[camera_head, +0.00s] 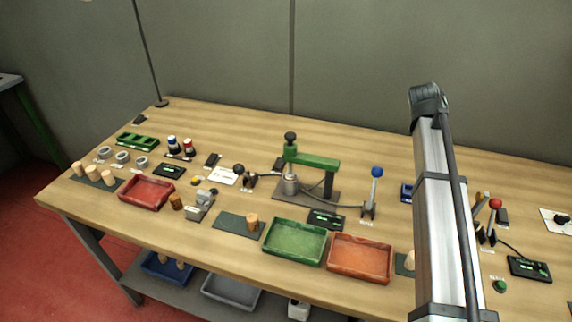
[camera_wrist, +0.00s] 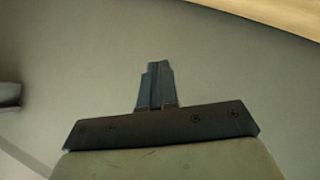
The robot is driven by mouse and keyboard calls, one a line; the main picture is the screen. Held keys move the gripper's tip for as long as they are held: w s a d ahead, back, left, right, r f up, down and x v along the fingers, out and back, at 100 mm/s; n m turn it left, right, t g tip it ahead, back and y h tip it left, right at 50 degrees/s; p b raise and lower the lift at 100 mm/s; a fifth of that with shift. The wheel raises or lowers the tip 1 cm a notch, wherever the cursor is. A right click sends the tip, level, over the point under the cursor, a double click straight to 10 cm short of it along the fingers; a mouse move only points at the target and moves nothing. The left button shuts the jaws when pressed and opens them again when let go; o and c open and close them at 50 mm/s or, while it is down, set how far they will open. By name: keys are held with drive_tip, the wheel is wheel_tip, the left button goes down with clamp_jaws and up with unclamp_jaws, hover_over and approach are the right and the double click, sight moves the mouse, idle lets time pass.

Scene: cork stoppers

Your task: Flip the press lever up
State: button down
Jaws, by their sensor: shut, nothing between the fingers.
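A green press (camera_head: 318,161) with a black knob on top stands on a dark base plate at the middle of the bench. A metal cylinder (camera_head: 290,184) sits under its head. Right of the press, a lever with a blue knob (camera_head: 376,172) stands about upright. Left of the press, a lever with a black ball (camera_head: 239,169) leans left and low. The small labels are unreadable, so I cannot tell which is the press lever. My gripper (camera_wrist: 157,82) is shut and empty in the wrist view, against a plain grey-green surface. The head view does not show it.
A green tray (camera_head: 294,262) and an orange tray (camera_head: 360,279) lie in front of the press. A red tray (camera_head: 147,204) and several corks are at the left. A red-knobbed lever (camera_head: 495,203) stands at the right, beyond my arm. Bare wood lies behind the press.

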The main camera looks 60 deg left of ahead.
drive_tip(key=s+a+n+g, duration=0.1)
drive_tip(key=s+a, duration=0.3)
drive_tip(key=s, duration=0.5)
drive_tip(key=s+a+n+g, duration=0.1)
drive_tip(key=s+a, duration=0.4)
drive_tip(key=s, duration=0.3)
drive_tip(key=n+g, duration=0.2)
hover_over(244, 173)
drive_tip(key=w+d, duration=0.1)
drive_tip(key=w, duration=0.2)
drive_tip(key=s+d+n, duration=0.1)
drive_tip(key=s+d, duration=0.1)
drive_tip(key=s, duration=0.6)
drive_tip(key=s+d+g, duration=0.1)
drive_tip(key=s+d, duration=0.1)
drive_tip(key=s, duration=0.7)
drive_tip(key=shift+d+r+n, duration=0.25)
drive_tip(key=shift+n, duration=0.15)
drive_tip(key=w+a+f, duration=0.3)
drive_tip(key=w+f, duration=0.5)
drive_tip(key=shift+w+a+f, duration=0.2)
drive_tip(key=shift+a+f, duration=0.05)
drive_tip(key=shift+a, duration=0.1)
